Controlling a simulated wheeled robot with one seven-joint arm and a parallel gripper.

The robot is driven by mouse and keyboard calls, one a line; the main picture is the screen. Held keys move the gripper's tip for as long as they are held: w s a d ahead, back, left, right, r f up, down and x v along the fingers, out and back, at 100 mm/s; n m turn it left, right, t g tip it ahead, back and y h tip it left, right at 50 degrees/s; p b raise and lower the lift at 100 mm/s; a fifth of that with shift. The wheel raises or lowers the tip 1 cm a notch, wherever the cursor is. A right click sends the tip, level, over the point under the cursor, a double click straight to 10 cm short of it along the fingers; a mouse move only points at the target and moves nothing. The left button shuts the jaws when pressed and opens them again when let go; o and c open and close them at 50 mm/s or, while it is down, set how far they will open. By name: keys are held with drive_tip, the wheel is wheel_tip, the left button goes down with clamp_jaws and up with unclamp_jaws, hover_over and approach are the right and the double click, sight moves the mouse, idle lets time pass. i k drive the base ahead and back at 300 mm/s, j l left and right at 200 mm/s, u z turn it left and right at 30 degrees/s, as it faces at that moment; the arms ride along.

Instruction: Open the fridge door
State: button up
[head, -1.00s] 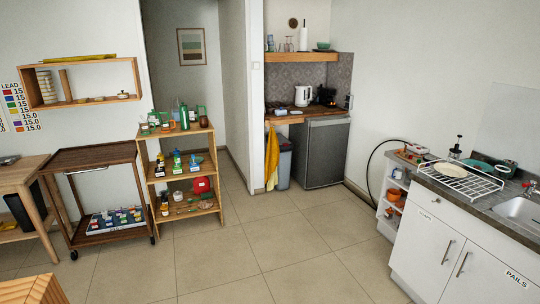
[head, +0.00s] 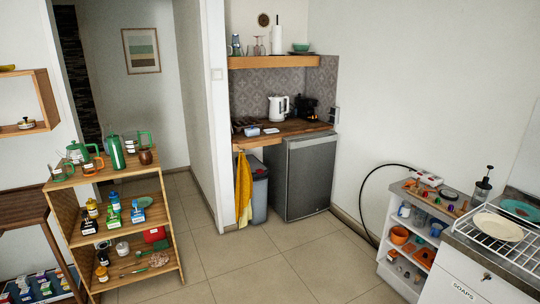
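The fridge (head: 300,177) is a small dark grey unit under the wooden counter in the far nook. Its door (head: 309,178) faces me and looks shut, with a lighter strip along the top. I cannot make out a handle clearly. My gripper is not in the head view, so its state and its distance from the fridge do not show.
A grey bin (head: 259,190) with a yellow towel (head: 243,188) stands left of the fridge. A wooden shelf cart (head: 128,240) is at the left. A white shelf unit (head: 383,269) and sink counter (head: 468,285) are at the right. The tiled floor (head: 255,262) between is clear.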

sight(312, 160)
drive_tip(key=i, duration=3.1)
drive_tip(key=i+u, duration=0.15)
drive_tip(key=i, duration=0.3)
drive_tip(key=i+l+u, duration=0.1)
drive_tip(key=i, duration=0.4)
drive_tip(key=i+l+u, duration=0.15)
drive_tip(key=i, duration=0.3)
drive_tip(key=i+l+u, duration=0.1)
drive_tip(key=i, duration=0.35)
drive_tip(key=i+l+u, duration=0.15)
drive_tip(key=i+l, duration=0.15)
drive_tip(key=i, duration=0.15)
